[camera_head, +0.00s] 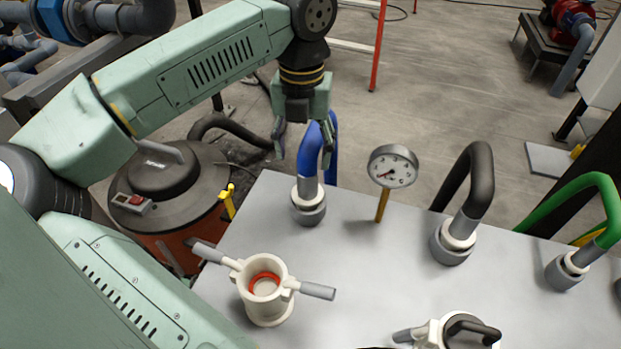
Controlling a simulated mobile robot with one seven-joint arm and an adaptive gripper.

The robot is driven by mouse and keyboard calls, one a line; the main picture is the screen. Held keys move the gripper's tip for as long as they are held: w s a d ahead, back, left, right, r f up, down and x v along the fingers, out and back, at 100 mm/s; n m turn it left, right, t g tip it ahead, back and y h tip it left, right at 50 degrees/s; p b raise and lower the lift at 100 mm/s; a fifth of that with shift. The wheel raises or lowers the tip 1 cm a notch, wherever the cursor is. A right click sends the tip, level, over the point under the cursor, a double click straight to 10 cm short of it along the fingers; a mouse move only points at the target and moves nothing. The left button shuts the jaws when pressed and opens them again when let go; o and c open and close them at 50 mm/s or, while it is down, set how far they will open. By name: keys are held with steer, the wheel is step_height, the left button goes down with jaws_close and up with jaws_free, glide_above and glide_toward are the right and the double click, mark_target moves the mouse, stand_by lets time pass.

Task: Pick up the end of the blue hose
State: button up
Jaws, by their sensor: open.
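The blue hose (309,151) rises from a grey and white fitting (308,205) at the back left of the light grey panel and bends over behind its far edge. Its grey end piece sits in the fitting. My gripper (303,150) hangs from my pale green arm just above and around the hose in the picture. Its two dark fingers are apart, one left of the hose and one overlapping its right side. I cannot tell whether the fingers touch the hose.
A pressure gauge (392,167) stands right of the blue hose. A black hose (470,175) and a green hose (585,190) rise further right. A white cam-lever coupling (265,290) and a capped one (455,332) are nearer. An orange and black vacuum (160,195) stands left of the panel.

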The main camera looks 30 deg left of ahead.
mark_target(307, 175)
steer(key=shift+d+f+p, duration=0.2)
steer(key=shift+f+p, duration=0.35)
steer(key=shift+f, duration=1.05)
steer(key=shift+d+f+p, duration=0.2)
steer(key=shift+f+p, duration=0.3)
steer(key=shift+f, duration=1.1)
steer(key=shift+c, duration=0.3)
jaws_close()
